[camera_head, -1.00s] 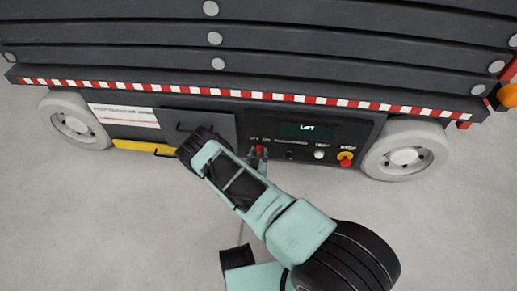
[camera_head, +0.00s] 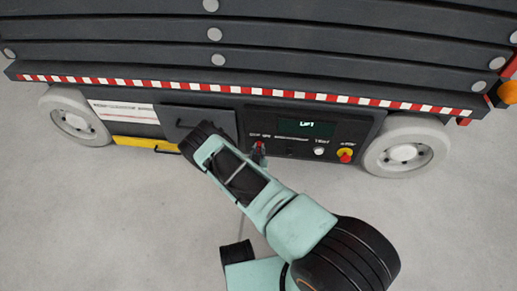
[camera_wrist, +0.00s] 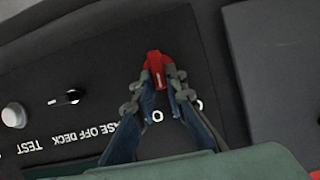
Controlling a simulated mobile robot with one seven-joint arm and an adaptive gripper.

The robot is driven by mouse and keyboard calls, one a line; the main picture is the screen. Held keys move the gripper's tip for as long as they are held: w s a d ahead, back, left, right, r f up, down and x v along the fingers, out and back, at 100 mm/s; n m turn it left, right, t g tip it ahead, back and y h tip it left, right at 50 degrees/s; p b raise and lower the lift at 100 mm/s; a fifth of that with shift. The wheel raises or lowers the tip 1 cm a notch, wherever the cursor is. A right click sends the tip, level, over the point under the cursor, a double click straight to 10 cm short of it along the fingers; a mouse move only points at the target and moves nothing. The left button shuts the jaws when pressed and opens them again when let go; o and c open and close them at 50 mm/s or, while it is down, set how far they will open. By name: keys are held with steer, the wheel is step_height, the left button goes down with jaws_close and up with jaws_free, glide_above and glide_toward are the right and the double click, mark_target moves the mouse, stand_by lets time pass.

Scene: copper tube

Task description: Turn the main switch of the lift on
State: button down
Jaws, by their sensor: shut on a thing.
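The red main switch (camera_wrist: 155,68) is a rotary knob with a white mark on the lift's black control panel (camera_wrist: 60,90). In the wrist view my gripper (camera_wrist: 157,84) has its fingertips closed around the knob, one finger on each side. I cannot tell the knob's exact setting.
A black selector (camera_wrist: 68,98) and a white TEST button (camera_wrist: 14,115) are beside the switch. A red stop button on yellow (camera_head: 345,155) and a LIFT display (camera_head: 306,129) are to its right in the head view.

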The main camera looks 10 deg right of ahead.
steer(key=shift+s+d+f+m+t+y, duration=0.2)
steer(key=shift+m+t+y, duration=0.4)
steer(key=shift+m, duration=0.75)
steer(key=shift+w+d+f+m+t+y, duration=0.1)
steer(key=shift+d+m+t+y, duration=0.25)
steer(key=shift+m+y, duration=0.8)
steer(key=shift+s+d+f+m+t+y, duration=0.15)
steer(key=shift+m+t+y, duration=0.35)
steer(key=shift+m, duration=1)
steer(key=shift+w, duration=0.1)
steer(key=c, duration=2)
jaws_free()
steer(key=shift+o, duration=0.2)
step_height(320, 180, up, 10)
